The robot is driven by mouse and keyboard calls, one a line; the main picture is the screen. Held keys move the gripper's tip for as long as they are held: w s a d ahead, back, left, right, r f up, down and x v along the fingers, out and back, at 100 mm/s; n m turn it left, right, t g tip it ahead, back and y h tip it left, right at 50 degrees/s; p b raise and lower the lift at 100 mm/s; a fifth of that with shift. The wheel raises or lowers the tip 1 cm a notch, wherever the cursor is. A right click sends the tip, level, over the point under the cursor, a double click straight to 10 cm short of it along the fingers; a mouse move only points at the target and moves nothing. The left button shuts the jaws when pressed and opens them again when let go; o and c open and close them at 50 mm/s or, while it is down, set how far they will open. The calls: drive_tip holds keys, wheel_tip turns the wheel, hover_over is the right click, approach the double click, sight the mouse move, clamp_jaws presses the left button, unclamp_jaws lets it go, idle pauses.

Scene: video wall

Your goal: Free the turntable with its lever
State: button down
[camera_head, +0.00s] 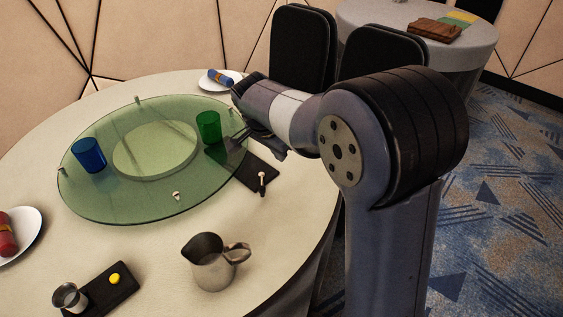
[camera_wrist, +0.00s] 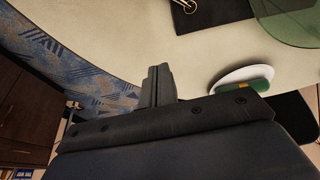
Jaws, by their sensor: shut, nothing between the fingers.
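The turntable (camera_head: 90,200) is a round green glass disc on the pale round table, with a lighter disc at its middle. Its edge also shows in the wrist view (camera_wrist: 293,22). A small lever (camera_head: 262,184) with a pale top and dark end stands on a dark plate (camera_head: 251,170) beside the turntable's right edge. The wrist view shows part of this dark plate (camera_wrist: 212,15) at the top, cut off by the frame. My gripper (camera_head: 218,153) is shut and empty over the turntable's right side, apart from the lever. Its fingers also show in the wrist view (camera_wrist: 157,82).
A blue cup (camera_head: 88,155) and a green cup (camera_head: 208,127) stand on the turntable, the green one close to my gripper. A metal jug (camera_head: 208,265) stands in front. A dark tray (camera_head: 118,291) holds a small cup and a yellow piece. Chairs (camera_head: 303,50) stand behind.

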sight(262, 181)
drive_tip(key=shift+v, duration=1.55)
drive_tip(key=shift+w+f, duration=0.1)
drive_tip(key=x, duration=0.6)
drive_tip(key=b+x, duration=0.1)
drive_tip(key=x, duration=0.2)
drive_tip(key=shift+s+d+f, duration=0.2)
drive_tip(key=shift+d+f, duration=0.1)
drive_tip(key=shift+f, duration=0.1)
drive_tip(key=shift+r+n+p, duration=0.15)
drive_tip(key=shift+n+p, duration=0.15)
drive_tip(key=shift+p, duration=0.3)
drive_tip(key=n+p, duration=0.1)
drive_tip(key=n+y+p, duration=0.1)
drive_tip(key=shift+a+n+p, duration=0.2)
drive_tip(key=shift+n+p, duration=0.1)
drive_tip(key=shift+n, duration=0.1)
drive_tip(key=n+p, duration=0.2)
drive_tip(key=n+y+p, duration=0.1)
drive_tip(key=shift+s+a+n+t+p, duration=0.1)
drive_tip(key=shift+s+n+t+p, duration=0.15)
drive_tip(key=shift+n+t+p, duration=0.15)
drive_tip(key=shift+n+y+p, duration=0.3)
drive_tip(key=shift+n+p, duration=0.1)
drive_tip(key=shift+n, duration=0.1)
drive_tip(key=shift+w, duration=0.1)
drive_tip(key=shift+f, duration=0.3)
